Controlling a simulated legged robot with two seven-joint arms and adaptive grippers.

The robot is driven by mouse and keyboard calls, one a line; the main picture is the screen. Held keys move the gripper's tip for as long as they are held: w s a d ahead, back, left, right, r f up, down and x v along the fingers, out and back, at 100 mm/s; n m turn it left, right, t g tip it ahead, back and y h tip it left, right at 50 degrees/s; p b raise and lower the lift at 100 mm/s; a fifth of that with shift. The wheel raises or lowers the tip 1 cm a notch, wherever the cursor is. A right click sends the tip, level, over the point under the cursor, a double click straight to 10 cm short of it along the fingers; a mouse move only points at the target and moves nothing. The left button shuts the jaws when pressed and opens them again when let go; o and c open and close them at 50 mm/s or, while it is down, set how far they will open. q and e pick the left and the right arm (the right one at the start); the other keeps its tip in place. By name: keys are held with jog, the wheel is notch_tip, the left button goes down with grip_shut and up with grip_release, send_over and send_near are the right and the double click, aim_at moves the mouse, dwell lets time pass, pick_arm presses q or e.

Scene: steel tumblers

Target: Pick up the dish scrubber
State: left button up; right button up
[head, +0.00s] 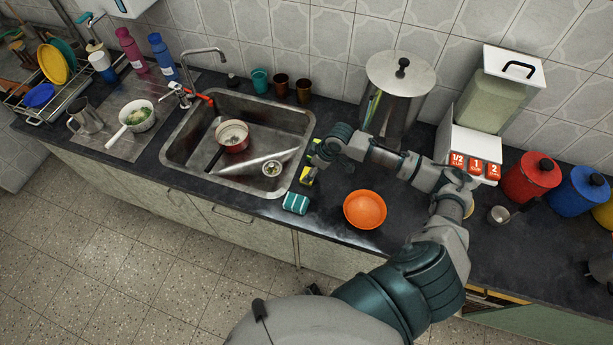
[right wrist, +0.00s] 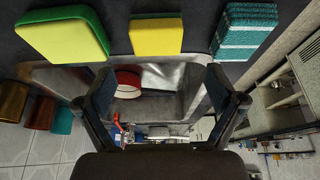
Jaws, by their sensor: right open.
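Three scrubbing pads lie by the sink's right edge; I cannot tell for sure which is the dish scrubber. The nearest is a teal striped pad (head: 296,203), also at upper right in the right wrist view (right wrist: 245,30). A yellow sponge with a green layer (right wrist: 157,36) is in the middle of that view. A larger green and yellow sponge (right wrist: 62,38) is at its left. My right gripper (right wrist: 160,82) is open and empty, its fingers facing the row, nearest the middle sponge. In the head view its arm partly covers the farther sponges. My left gripper is out of view.
The steel sink (head: 184,150) is left of the pads and holds a red pan (head: 235,145). An orange bowl (head: 365,209) sits to their right. Brown cups (head: 281,84) stand behind the sink. A tall lidded pot (head: 400,75) stands behind my arm.

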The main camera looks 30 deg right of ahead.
jog(key=shift+a+f, duration=0.2)
jog(key=shift+f, duration=0.3)
jog(key=f, duration=0.1)
jog(key=w+f, duration=0.1)
jog(key=f, duration=0.3)
jog(key=shift+w+d+f, duration=0.15)
jog(key=shift+d, duration=0.25)
jog(key=shift+a, duration=0.35)
jog(key=shift+a+r, duration=0.2)
jog(key=shift+a, duration=0.05)
jog(key=shift+c, duration=1.4)
jog(key=shift+a, duration=0.15)
jog(key=c, duration=0.6)
jog(key=shift+d, duration=0.3)
jog(key=shift+c, duration=0.2)
jog(key=shift+d+r, duration=0.2)
jog(key=shift+r, duration=0.15)
jog(key=r, duration=0.9)
jog(key=shift+a+r, duration=0.15)
jog(key=shift+a, duration=0.1)
